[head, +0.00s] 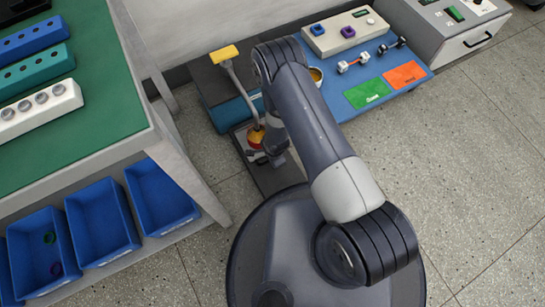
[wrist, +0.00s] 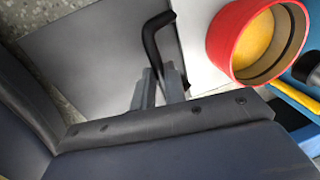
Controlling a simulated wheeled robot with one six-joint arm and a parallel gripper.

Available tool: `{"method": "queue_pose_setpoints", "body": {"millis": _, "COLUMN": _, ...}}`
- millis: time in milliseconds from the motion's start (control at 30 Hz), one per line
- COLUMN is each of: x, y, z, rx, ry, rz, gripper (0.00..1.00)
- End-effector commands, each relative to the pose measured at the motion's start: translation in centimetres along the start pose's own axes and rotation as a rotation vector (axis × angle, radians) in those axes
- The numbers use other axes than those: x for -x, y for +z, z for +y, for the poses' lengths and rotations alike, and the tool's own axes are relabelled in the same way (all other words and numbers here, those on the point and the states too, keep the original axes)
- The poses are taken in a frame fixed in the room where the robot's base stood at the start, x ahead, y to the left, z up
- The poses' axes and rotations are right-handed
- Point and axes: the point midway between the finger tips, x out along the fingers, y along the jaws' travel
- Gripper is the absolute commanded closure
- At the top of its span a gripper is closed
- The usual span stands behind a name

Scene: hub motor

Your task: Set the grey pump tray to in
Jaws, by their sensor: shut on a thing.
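The grey pump tray (head: 283,178) sticks out from the low blue-topped bench toward my base in the head view. A flat grey panel (wrist: 85,62), apparently part of this tray, fills the upper left of the wrist view. A black bent handle (wrist: 156,42) stands at its right edge. My gripper (wrist: 160,92) is shut at the lower end of this handle; the exact contact is partly hidden. In the head view my gripper (head: 277,157) is low over the tray, mostly covered by my arm. A pump with a yellow handle (head: 224,54) and red-and-yellow base (head: 256,137) stands beside it.
A red ring-shaped cup (wrist: 225,40) is close to the right of my gripper. The bench (head: 340,85) carries green and orange cards and dumbbell-like parts. A green-topped table (head: 100,110) with blue bins (head: 103,225) stands at left. Floor at right is clear.

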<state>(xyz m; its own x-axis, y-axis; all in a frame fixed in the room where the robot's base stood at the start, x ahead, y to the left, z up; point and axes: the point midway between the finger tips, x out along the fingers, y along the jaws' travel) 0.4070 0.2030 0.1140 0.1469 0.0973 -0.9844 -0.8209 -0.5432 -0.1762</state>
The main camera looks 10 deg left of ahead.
Motion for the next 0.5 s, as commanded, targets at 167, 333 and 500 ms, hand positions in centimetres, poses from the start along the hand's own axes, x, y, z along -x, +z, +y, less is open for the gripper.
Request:
{"method": "queue_pose_setpoints", "body": {"millis": 167, "x": -0.06, "y": -0.04, "z": -0.69, "rx": 0.0, "ry": -0.018, "rz": 0.0, "gripper": 0.82}}
{"method": "queue_pose_setpoints", "body": {"millis": 333, "x": -0.05, "y": -0.04, "z": -0.58, "rx": 0.0, "ry": -0.015, "rz": 0.0, "gripper": 0.68}}
{"method": "queue_pose_setpoints", "body": {"millis": 500, "x": -0.04, "y": -0.03, "z": -0.45, "rx": 0.0, "ry": -0.012, "rz": 0.0, "gripper": 0.66}}
